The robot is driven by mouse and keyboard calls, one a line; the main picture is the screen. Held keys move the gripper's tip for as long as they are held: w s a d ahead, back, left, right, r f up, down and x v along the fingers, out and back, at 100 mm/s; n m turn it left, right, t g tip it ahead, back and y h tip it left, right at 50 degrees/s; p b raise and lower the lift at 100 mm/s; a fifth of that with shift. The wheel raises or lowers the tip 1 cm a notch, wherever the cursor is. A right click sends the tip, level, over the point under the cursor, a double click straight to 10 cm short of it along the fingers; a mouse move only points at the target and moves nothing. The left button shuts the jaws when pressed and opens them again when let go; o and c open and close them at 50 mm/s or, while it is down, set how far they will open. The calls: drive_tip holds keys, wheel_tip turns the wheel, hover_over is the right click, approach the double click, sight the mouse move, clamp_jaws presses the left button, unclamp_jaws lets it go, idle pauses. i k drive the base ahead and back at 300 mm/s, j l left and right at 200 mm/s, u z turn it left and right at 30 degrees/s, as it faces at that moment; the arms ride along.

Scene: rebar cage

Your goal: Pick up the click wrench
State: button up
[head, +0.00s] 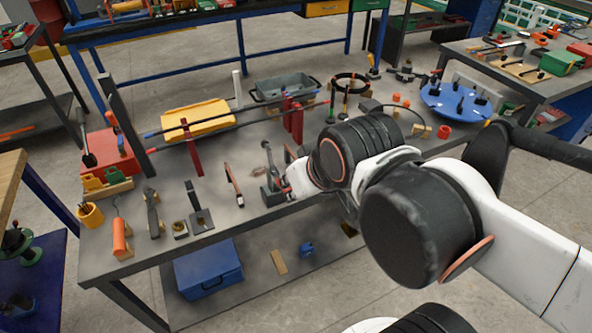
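My white and black arm reaches in from the right over the grey metal workbench (150,255). My gripper (284,182) is at the bench's front part, small in view and partly hidden by my own arm. Its fingers cannot be made out as open or shut. A dark upright tool (268,182) stands just left of it; I cannot tell whether they touch. A long slim tool with a reddish handle (233,184) leans further left. A dark-handled tool (152,212) stands near the left end. I cannot tell for certain which tool is the click wrench.
Two long bars with red uprights (190,147) cross the bench. Behind them are a yellow tray (198,121) and a grey bin (285,88). A blue round stand (455,103) is at right. An orange-handled tool (119,235) and a yellow cup (90,213) stand left.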

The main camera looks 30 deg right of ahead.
sight(153, 217)
drive_tip(key=z, duration=0.8)
drive_tip(key=u, duration=1.7)
